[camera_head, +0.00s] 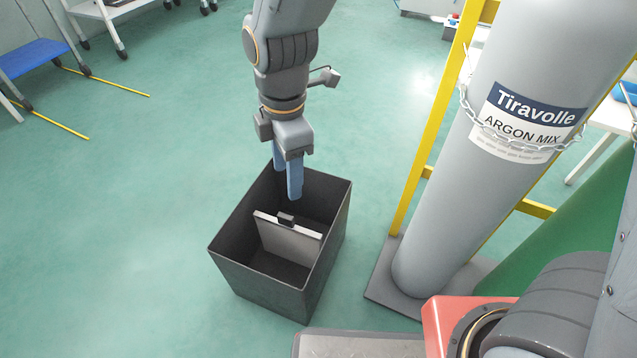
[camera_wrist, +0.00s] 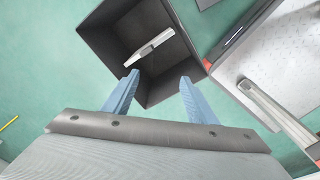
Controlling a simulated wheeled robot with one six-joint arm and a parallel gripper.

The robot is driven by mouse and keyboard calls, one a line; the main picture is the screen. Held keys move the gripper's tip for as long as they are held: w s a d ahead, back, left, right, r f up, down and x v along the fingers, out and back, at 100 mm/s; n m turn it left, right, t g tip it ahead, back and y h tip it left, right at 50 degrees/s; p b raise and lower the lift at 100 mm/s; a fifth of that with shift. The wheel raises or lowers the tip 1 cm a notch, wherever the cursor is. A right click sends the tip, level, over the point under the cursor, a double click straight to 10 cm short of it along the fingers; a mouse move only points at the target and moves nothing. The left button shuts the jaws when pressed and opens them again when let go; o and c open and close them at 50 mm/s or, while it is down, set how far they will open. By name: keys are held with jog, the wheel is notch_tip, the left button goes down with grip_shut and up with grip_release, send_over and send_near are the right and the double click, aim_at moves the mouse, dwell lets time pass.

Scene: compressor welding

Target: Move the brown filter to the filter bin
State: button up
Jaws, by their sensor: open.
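A flat framed filter (camera_head: 288,241) stands tilted inside a dark open-topped bin (camera_head: 262,286). Its visible face is pale grey, with a light top edge and a small dark grip; I cannot see brown on it. In the wrist view the filter (camera_wrist: 150,47) shows as a pale bar across the bin (camera_wrist: 103,42). My gripper (camera_head: 287,180) is open and empty, with its blue fingers pointing down at the bin's far edge, apart from the filter. In the wrist view my gripper (camera_wrist: 158,78) has its fingers spread, with the filter between and beyond them.
A grey gas cylinder (camera_head: 455,190) is chained to a yellow frame (camera_head: 432,130) right of the bin. A pale speckled surface (camera_wrist: 285,60) with a long pale bar-like object (camera_wrist: 268,104) lies beside the bin.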

jog(key=s+d+r+m, duration=0.3)
jog(key=s+r+m, duration=0.2)
jog(key=m, duration=0.3)
jog(key=s+d+r+m+y, duration=0.1)
jog(key=s+d+r+m, duration=0.3)
jog(key=m, duration=0.5)
jog(key=s+r, duration=0.2)
jog(key=s, duration=0.1)
jog(key=shift+s+d+m, duration=0.3)
jog(key=shift+r, duration=0.15)
jog(key=d+r+m+p, duration=0.3)
jog(key=d+r+p, duration=0.7)
jog(key=p, duration=0.8)
jog(key=d+r+m+h+p, duration=0.1)
jog(key=d+r+m+p, duration=0.2)
jog(key=d+r+p, duration=0.7)
notch_tip(320, 180, up, 7)
jog(key=p, duration=0.8)
jog(key=shift+d+h, duration=0.25)
jog(key=shift+h, duration=0.05)
